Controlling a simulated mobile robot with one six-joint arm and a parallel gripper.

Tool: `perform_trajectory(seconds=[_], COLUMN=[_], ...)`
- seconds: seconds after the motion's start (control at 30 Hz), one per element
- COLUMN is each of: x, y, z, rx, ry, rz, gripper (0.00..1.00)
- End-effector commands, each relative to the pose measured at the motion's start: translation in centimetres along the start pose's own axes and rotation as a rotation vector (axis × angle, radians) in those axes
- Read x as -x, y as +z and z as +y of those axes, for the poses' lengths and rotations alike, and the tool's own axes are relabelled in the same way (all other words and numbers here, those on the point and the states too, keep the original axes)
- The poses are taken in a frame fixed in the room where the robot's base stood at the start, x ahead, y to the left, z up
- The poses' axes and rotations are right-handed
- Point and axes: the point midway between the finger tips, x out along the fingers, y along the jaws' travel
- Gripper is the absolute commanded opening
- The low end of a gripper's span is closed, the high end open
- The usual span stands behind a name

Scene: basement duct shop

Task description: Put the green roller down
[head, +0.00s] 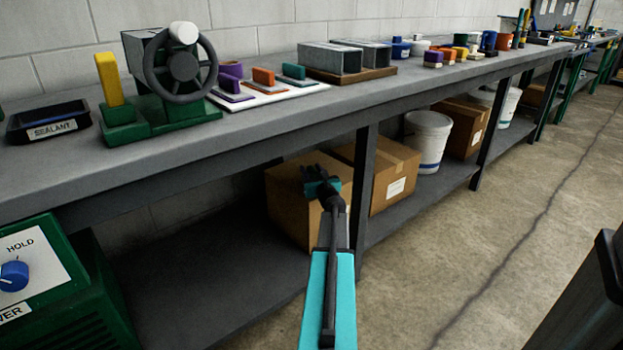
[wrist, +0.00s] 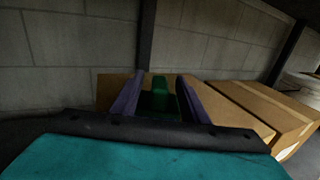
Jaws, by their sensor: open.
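My gripper (head: 312,172) is in front of the cardboard box under the workbench. In the wrist view its two dark purple-grey fingers (wrist: 155,98) stand apart. A green upright piece (wrist: 160,88) with a darker green part below it shows between the fingers; it may be the green roller. I cannot tell whether it touches a finger or what it rests on. In the head view my gripper hides that spot. A green-handled block (head: 293,72) lies on the white board on the bench, beside an orange-handled one (head: 263,76) and a purple-handled one (head: 230,84).
Cardboard boxes (head: 285,195) and a white bucket (head: 427,140) stand on the lower shelf (head: 205,285). A bench leg (head: 363,185) rises just right of my gripper. The bench top (head: 180,160) is above. Open floor (head: 500,240) lies to the right.

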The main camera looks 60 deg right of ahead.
Motion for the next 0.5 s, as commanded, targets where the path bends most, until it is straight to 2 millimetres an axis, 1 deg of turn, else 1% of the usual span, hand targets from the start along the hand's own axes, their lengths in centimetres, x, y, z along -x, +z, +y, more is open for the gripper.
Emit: perform_trajectory(seconds=[0.3, 0.37, 0.5], x=[0.01, 0.01, 0.01], y=[0.01, 0.00, 0.00], z=[0.00, 0.01, 0.01], rx=[0.000, 0.000, 0.000], ry=[0.000, 0.000, 0.000], rz=[0.000, 0.000, 0.000], gripper=[0.41, 0.32, 0.09])
